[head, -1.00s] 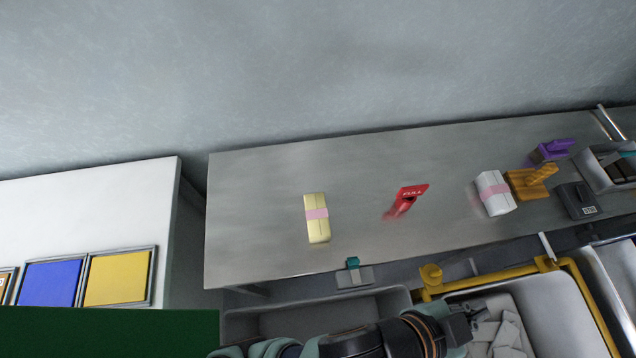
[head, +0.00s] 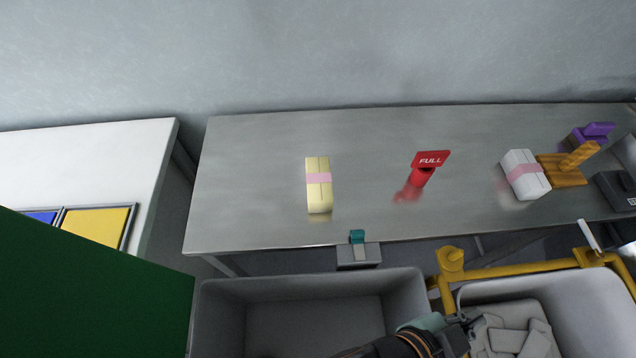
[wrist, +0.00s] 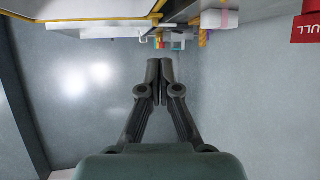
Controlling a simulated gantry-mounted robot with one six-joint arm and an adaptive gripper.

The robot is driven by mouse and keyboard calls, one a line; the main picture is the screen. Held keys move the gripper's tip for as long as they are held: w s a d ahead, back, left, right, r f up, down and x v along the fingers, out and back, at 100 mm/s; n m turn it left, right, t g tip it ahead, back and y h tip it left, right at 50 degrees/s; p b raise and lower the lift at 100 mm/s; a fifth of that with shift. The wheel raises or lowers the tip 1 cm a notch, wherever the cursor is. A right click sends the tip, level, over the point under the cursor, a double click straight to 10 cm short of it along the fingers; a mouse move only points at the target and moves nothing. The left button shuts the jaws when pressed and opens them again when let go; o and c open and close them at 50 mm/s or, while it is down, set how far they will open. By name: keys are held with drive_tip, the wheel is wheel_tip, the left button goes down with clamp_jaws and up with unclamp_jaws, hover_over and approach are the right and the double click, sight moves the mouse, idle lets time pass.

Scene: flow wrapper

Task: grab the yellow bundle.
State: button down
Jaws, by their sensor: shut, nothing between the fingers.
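The yellow bundle (head: 318,198) is a pale yellow block with a pink band around its middle. It lies on the steel table (head: 255,215), left of the red FULL sign, in the head view. My gripper (wrist: 160,70) shows in the wrist view with its two fingers together, shut and empty. In the head view, my gripper (head: 465,325) is low at the bottom, partly cut off, beside the white bin and well apart from the bundle. The yellow bundle is not seen in the wrist view.
A red FULL sign (head: 430,160) stands right of the bundle. A white bundle (head: 525,182) with a pink band lies farther right beside an orange stand (head: 568,172). An empty grey bin (head: 225,315) and a white bin with pale pieces (head: 580,300) stand before the table.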

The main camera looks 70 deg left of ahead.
drive_tip(key=shift+c, duration=0.8)
unclamp_jaws()
drive_tip(key=shift+w, duration=0.1)
